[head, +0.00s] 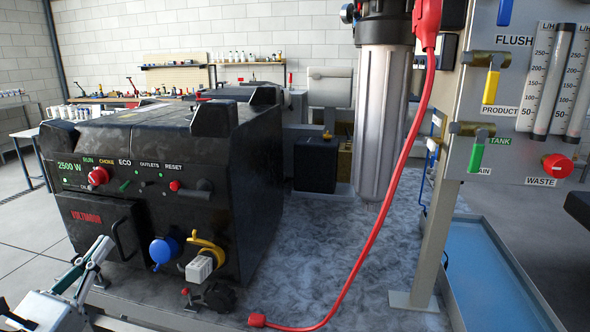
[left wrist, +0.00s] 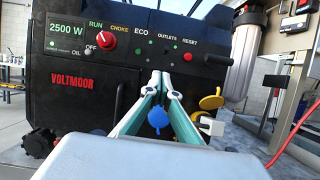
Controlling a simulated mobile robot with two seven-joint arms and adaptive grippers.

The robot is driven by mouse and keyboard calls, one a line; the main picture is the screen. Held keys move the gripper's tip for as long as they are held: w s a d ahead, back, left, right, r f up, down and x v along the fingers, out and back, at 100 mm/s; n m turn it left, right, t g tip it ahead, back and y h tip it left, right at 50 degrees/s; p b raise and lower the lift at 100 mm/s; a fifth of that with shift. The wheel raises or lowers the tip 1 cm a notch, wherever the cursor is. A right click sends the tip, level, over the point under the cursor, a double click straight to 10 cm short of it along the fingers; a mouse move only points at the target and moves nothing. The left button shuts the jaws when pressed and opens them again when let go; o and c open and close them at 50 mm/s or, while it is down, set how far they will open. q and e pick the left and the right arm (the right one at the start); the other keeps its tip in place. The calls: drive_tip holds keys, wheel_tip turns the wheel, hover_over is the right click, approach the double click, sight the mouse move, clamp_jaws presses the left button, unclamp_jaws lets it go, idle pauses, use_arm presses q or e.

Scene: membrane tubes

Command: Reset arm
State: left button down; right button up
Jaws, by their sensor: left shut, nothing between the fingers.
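My left gripper (head: 97,254) comes in at the lower left of the head view, in front of the black generator (head: 112,142). In the left wrist view its fingers (left wrist: 162,82) are together and empty, pointing at the generator's front panel. The fingertips appear just below the panel's row of controls; I cannot tell whether they touch it. A blue cap (head: 164,250) and a yellow cap (head: 206,249) with a white plug (head: 199,268) are on the lower front. My right gripper is not in view.
A red cable (head: 388,200) hangs down to a red plug (head: 257,320) on the grey platform. A clear-housed filter (head: 380,120) and a valve panel (head: 500,195) stand to the right. A blue tray (head: 500,275) lies at the lower right. Floor is open at the left.

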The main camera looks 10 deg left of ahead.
use_arm(q)
drive_tip(key=s+d+f+n+g+y+p, duration=0.1)
drive_tip(key=d+f+n+g, duration=0.25)
drive_tip(key=f+n, duration=0.75)
drive_tip(key=s+d+f+n+g+y, duration=0.15)
drive_tip(key=d+f+n, duration=0.25)
drive_tip(key=f+n, duration=0.75)
drive_tip(key=s+d+f+n+g+h, duration=0.1)
drive_tip(key=s+d+f+n+g, duration=0.2)
drive_tip(key=s+d+f+n, duration=0.2)
drive_tip(key=s+d+f+n+g+h+p, duration=0.1)
drive_tip(key=s+d+f+n+g, duration=0.2)
drive_tip(key=s+d+f+n, duration=0.2)
drive_tip(key=s+d+f, duration=0.1)
drive_tip(key=d+f, duration=0.2)
drive_tip(key=f, duration=0.2)
drive_tip(key=s+d+f, duration=0.2)
drive_tip(key=d+f, duration=0.1)
drive_tip(key=f, duration=0.2)
drive_tip(key=shift+s+d+f+n+g+h, duration=0.2)
drive_tip(key=shift+s+n+g+h, duration=0.1)
drive_tip(key=shift+n+h, duration=0.05)
